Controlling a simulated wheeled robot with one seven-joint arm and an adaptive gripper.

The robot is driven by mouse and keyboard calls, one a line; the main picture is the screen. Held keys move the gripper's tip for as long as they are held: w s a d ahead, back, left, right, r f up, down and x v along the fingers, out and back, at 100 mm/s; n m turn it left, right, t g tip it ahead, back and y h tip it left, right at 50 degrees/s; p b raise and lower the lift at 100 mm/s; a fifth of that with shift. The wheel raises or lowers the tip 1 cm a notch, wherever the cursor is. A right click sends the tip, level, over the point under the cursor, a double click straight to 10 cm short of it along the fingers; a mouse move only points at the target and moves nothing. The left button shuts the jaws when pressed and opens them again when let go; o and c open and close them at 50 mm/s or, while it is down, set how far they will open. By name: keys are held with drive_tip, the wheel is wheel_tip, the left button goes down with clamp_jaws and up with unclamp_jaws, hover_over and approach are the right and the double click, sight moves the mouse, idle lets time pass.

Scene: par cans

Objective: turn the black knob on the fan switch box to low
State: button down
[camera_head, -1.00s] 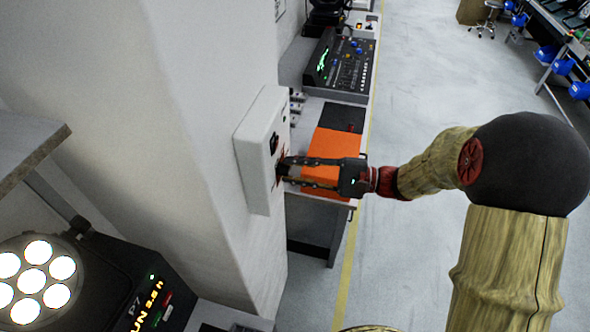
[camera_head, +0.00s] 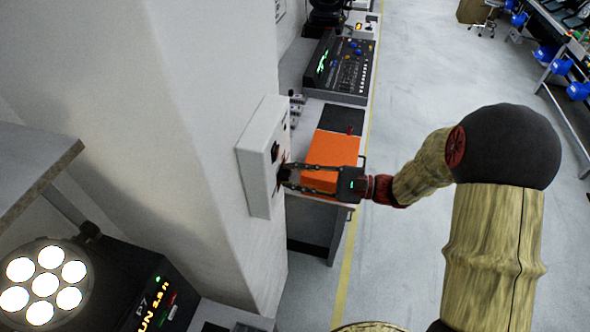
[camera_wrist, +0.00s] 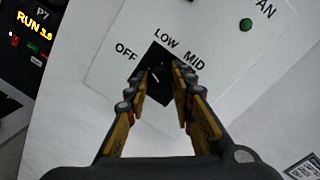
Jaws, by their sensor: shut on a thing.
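The fan switch box (camera_head: 257,165) is a white box on the side of the pale pillar. In the wrist view its white face (camera_wrist: 110,40) carries the labels OFF, LOW and MID around a black knob (camera_wrist: 158,56), with a green light to the upper right. My gripper (camera_head: 285,173) reaches the box face from the right. In the wrist view my gripper (camera_wrist: 160,78) has its fingertips on either side of the knob, shut on it. The fingers partly cover the knob, and I cannot tell for sure which label it points to.
An orange and black case (camera_head: 330,160) lies on the bench behind my gripper. A mixing console (camera_head: 342,65) stands farther back. A lit par can (camera_head: 45,280) and a black unit with a display (camera_head: 150,300) are at lower left. The floor (camera_head: 430,90) to the right is open.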

drive_tip(key=m+p, duration=0.4)
drive_tip(key=shift+r+m, duration=0.1)
drive_tip(key=shift+m, duration=0.3)
drive_tip(key=m+t+p, duration=0.1)
drive_tip(key=m+p, duration=0.2)
drive_tip(key=shift+m, duration=0.3)
drive_tip(key=shift+f+m+p, duration=0.2)
drive_tip(key=shift+m+p, duration=0.1)
drive_tip(key=shift+p, duration=0.1)
drive_tip(key=c, duration=1.5)
unclamp_jaws()
drive_tip(key=v, duration=1.2)
drive_tip(key=shift+f, duration=0.25)
